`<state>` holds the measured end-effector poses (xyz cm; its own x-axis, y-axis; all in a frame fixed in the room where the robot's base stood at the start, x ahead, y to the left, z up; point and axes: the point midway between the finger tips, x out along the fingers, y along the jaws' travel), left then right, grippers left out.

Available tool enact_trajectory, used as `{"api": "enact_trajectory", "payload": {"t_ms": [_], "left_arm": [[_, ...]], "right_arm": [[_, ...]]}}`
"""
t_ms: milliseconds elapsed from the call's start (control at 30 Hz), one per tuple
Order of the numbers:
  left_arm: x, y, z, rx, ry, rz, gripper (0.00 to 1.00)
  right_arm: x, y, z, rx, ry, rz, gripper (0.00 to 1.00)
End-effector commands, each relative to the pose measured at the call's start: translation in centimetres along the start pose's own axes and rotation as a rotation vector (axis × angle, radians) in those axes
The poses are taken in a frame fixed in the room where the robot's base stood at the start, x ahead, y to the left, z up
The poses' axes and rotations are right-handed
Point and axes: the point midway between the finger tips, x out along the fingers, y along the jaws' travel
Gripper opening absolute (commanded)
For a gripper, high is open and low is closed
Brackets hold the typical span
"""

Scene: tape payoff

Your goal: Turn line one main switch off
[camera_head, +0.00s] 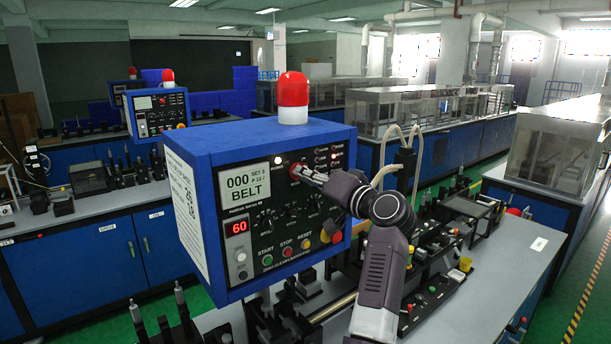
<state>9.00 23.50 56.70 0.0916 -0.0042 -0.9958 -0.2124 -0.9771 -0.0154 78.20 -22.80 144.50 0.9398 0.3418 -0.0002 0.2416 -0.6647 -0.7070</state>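The blue control box (200,150) of the near line stands at the middle, with a black front panel and a red beacon (293,92) on top. A red rotary knob (296,170), which looks like the main switch, is at the panel's upper middle. My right gripper (305,175) reaches in from the right, its tips at the knob and covering part of it. I cannot tell whether the fingers are closed on the knob or only touch it. The knob's exact position is hidden. The display reads "000 BELT" and a red readout (237,227) shows 60. My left gripper is not in view.
Green START (267,260), red STOP and yellow RESET buttons line the panel's lower edge. Belt fixtures and the grey bench (530,240) lie below and to the right. A second control box (157,113) stands behind left. Green floor is open at far right.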

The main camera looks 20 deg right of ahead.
Motion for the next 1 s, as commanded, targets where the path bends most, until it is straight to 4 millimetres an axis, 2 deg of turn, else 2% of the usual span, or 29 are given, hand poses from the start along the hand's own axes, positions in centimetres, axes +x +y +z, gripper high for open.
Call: {"api": "enact_trajectory", "payload": {"t_ms": [267, 467, 1000], "left_arm": [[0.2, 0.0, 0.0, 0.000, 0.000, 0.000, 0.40], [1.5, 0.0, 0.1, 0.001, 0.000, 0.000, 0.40], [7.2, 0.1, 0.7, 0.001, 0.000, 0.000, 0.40]], "right_arm": [[0.0, 0.1, 0.1, -0.010, 0.000, 0.001, 0.00], [-0.1, 0.4, 0.2, -0.076, 0.000, 0.002, 0.00], [-0.1, 0.5, 0.2, -0.534, -0.001, 0.004, 0.00]]}}
